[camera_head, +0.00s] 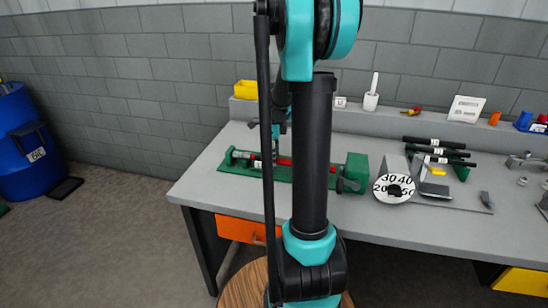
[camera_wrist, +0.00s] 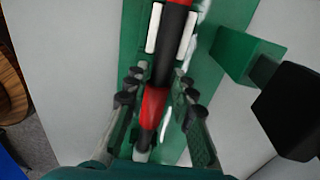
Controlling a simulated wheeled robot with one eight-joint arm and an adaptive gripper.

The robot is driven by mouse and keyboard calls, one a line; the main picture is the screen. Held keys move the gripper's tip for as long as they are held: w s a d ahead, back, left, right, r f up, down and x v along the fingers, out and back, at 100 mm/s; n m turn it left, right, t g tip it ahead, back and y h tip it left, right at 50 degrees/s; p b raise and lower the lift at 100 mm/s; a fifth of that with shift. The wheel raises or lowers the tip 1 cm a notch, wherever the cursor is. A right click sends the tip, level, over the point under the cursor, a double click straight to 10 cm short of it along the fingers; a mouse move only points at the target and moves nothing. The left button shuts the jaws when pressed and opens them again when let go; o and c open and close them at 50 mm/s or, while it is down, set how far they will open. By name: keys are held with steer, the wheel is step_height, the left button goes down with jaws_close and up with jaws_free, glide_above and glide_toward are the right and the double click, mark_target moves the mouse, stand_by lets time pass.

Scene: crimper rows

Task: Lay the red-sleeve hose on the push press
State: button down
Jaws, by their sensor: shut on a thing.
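The red-sleeve hose, a black hose with a red sleeve (camera_wrist: 153,106), runs between my fingers in the wrist view. My gripper (camera_wrist: 160,88) is shut on it. The hose's black part (camera_wrist: 170,48) passes between two white blocks over the green base of the push press (camera_wrist: 215,75). In the head view the push press (camera_head: 354,168) lies along the bench with a green block at its right end. The red of the hose (camera_head: 284,161) shows just above its base. My arm hides the press's middle and most of my gripper. I cannot tell whether the hose touches the press.
A rack with several black hoses (camera_head: 440,143) and a numbered dial (camera_head: 393,189) stand right of the press on the grey bench (camera_head: 350,220). A yellow bin (camera_head: 246,89) and a white holder (camera_head: 370,102) sit on the back ledge. A blue barrel (camera_head: 25,145) stands at far left.

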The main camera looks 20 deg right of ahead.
steer(key=shift+f, duration=0.35)
stand_by(0.5)
steer(key=c, duration=1.2)
jaws_free()
step_height(320, 180, up, 12)
